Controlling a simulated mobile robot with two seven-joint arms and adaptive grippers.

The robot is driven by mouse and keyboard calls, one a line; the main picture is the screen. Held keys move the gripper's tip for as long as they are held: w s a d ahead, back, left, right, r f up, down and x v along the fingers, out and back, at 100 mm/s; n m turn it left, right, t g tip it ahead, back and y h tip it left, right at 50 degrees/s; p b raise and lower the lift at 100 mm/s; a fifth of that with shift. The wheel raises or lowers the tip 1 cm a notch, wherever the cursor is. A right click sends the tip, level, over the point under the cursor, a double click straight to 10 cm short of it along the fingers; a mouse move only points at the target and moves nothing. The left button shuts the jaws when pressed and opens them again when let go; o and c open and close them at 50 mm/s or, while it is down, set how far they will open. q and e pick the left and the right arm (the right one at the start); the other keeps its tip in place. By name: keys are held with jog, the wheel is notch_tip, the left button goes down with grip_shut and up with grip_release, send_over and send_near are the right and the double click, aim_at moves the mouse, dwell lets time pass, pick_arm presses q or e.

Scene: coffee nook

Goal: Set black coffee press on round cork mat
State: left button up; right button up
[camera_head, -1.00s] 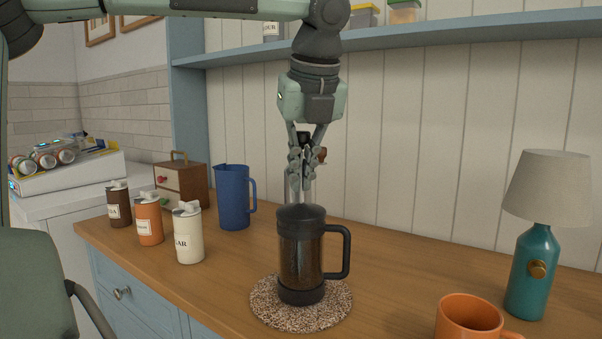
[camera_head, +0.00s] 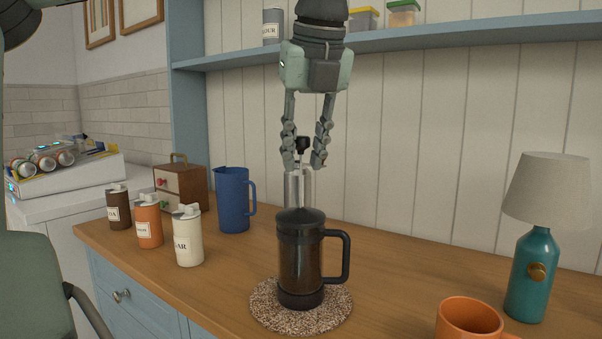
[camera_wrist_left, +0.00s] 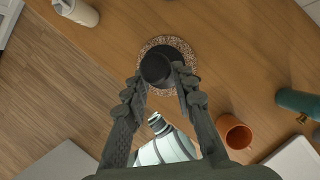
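The black coffee press (camera_head: 301,258) stands upright on the round cork mat (camera_head: 265,305), with its handle to the right and its plunger knob (camera_head: 303,145) raised. In the left wrist view the press (camera_wrist_left: 156,68) shows from above, within the speckled mat (camera_wrist_left: 188,52). My left gripper (camera_head: 304,166) is above the press, pointing down. Its fingers are spread on either side of the plunger knob, apart from it, and it holds nothing. My right gripper is not in view.
A blue pitcher (camera_head: 232,200), several labelled canisters (camera_head: 188,238) and a small drawer box (camera_head: 183,187) stand to the left. An orange mug (camera_head: 468,318) and a teal lamp (camera_head: 533,272) stand to the right. A shelf (camera_head: 430,43) runs along the wall above.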

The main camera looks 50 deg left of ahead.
pick_arm(q)
jog(key=v, duration=0.7)
jog(key=shift+r, duration=0.25)
